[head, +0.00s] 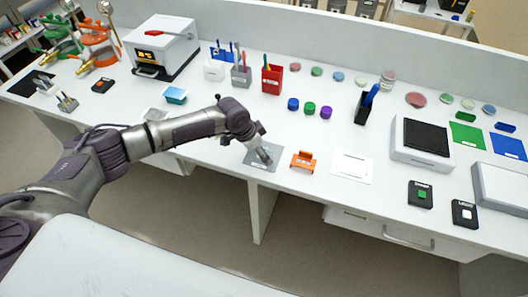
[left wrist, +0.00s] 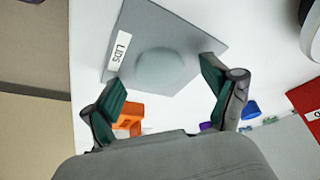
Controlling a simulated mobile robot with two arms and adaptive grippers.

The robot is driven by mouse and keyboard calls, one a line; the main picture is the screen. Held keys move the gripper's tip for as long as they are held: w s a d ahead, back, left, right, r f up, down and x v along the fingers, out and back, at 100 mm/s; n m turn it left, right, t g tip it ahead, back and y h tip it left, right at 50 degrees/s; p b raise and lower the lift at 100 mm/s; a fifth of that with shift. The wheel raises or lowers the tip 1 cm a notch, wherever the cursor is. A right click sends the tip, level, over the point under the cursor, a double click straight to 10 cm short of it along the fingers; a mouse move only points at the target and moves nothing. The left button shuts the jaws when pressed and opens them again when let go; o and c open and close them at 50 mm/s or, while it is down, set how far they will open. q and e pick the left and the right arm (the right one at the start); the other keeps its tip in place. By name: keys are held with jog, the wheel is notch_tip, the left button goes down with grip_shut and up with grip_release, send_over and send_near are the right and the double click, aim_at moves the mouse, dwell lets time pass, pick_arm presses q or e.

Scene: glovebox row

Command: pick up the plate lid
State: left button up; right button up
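The plate lid (left wrist: 160,67) is a pale, see-through round disc. It lies flat on a grey mat (left wrist: 190,30) labelled LIDS in the left wrist view. My left gripper (left wrist: 160,75) is open, with its two green-padded fingers apart on either side of the lid in that view. I cannot tell the exact height of the fingers above the mat. My right gripper is not in view.
An orange holder (head: 303,161) stands just right of the mat, with a white sheet (head: 352,166) beyond it. Blue, green and purple caps (head: 309,108) stand behind. A teal-topped box (head: 174,95) sits behind my left arm. The bench's front edge is close to the mat.

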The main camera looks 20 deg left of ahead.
pick_arm(q)
jog(key=c, duration=0.8)
